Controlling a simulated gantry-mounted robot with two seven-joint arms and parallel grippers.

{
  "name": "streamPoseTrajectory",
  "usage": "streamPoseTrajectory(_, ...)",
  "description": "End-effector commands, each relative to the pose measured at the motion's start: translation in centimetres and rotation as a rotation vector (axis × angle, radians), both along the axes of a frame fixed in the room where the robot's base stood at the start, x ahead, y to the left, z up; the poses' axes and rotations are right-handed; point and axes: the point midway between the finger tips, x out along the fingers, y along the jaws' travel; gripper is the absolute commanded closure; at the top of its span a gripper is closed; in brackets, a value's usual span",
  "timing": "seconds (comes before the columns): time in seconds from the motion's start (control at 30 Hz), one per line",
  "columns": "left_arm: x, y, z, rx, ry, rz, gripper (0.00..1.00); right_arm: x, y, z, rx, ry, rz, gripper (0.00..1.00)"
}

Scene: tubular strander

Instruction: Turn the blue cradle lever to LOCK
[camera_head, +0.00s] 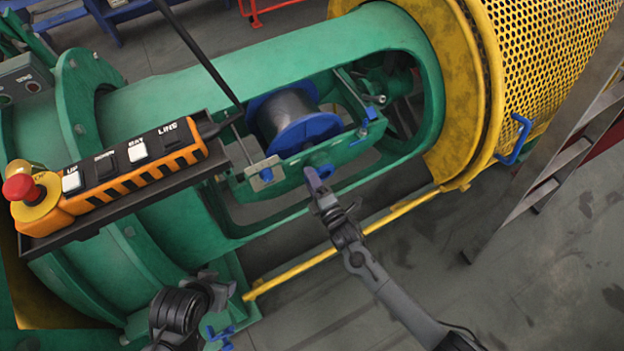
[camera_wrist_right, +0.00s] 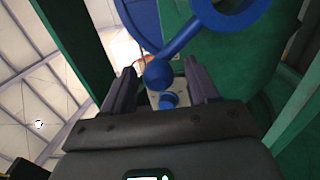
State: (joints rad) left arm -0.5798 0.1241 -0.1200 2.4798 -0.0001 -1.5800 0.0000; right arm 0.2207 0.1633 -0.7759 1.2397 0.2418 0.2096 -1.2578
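The blue cradle lever (camera_head: 325,171) is on the green cradle, just in front of the blue spool. In the right wrist view, its arm (camera_wrist_right: 190,38) slants from a round hub at the upper right to a ball knob (camera_wrist_right: 158,73). My right gripper (camera_head: 318,186) is at the lever. In the wrist view, its two fingers (camera_wrist_right: 163,88) are apart, with the knob in the gap between them and space visible on both sides. No LOCK mark is readable.
The spool (camera_head: 305,128) sits inside the green tube's opening. A light plate with a blue knob (camera_head: 266,174) is at the cradle's left end. An orange pendant (camera_head: 110,170) lies on a dark tray at left. A yellow rail (camera_head: 340,247) runs below; a perforated yellow guard (camera_head: 550,50) is at right.

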Motion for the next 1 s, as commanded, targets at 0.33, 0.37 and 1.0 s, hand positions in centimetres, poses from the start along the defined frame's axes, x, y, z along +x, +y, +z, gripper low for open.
streamPoseTrajectory(0.33, 0.0, -0.3, 0.3, -0.011, 0.000, 0.007, 0.47, -0.7, -0.4, 0.0, 0.000, 0.001, 0.000, 0.41)
streamPoseTrajectory(0.37, 0.0, -0.3, 0.4, -0.011, 0.000, 0.007, 0.47, -1.0, -0.6, 0.0, 0.000, 0.001, 0.000, 0.41)
streamPoseTrajectory(1.0, 0.0, 0.1, 2.0, 0.004, -0.001, -0.002, 0.47, -8.9, -4.9, 0.1, 0.000, 0.000, 0.000, 0.41)
